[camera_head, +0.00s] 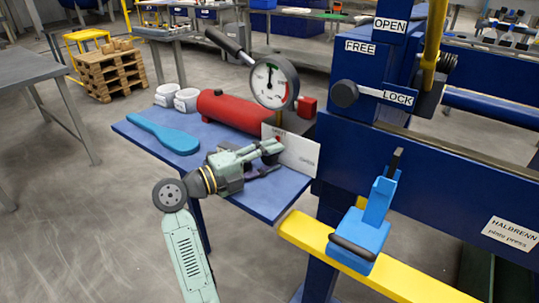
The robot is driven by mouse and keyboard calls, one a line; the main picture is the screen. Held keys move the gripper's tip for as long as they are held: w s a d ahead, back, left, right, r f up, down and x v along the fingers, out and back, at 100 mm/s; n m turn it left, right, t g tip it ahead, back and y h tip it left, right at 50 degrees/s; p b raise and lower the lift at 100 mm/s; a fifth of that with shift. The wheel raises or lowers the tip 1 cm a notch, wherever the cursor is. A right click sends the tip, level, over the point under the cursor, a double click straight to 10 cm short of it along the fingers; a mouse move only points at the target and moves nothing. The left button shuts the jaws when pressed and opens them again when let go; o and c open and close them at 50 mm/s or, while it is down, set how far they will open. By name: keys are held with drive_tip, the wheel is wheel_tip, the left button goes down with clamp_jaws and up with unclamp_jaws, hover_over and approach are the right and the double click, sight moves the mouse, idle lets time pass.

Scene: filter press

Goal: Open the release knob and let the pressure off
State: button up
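A red pump cylinder (232,109) lies on the blue side table. A round pressure gauge (270,84) stands at its right end, its needle near the top of the dial, reading too small to tell. A white card (296,152) with small, unreadable lettering stands in front of the pump's right end. No release knob shows clearly; my gripper and the card cover that area.
A black-gripped lever (228,44) rises behind the gauge. The blue table (136,129) also holds a blue paddle-shaped thing (165,134) and two white pots (186,100). The blue press (400,150), with OPEN, FREE and LOCK labels, and a yellow rail (310,236) stand at right.

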drive_tip(key=c, duration=0.9)
drive_tip(key=shift+m, duration=0.3)
drive_tip(key=shift+m+g+y+b, duration=0.4)
drive_tip(key=shift+m+y+b, duration=0.6)
drive_tip(key=shift+m, duration=1.2)
drive_tip(key=o, duration=0.9)
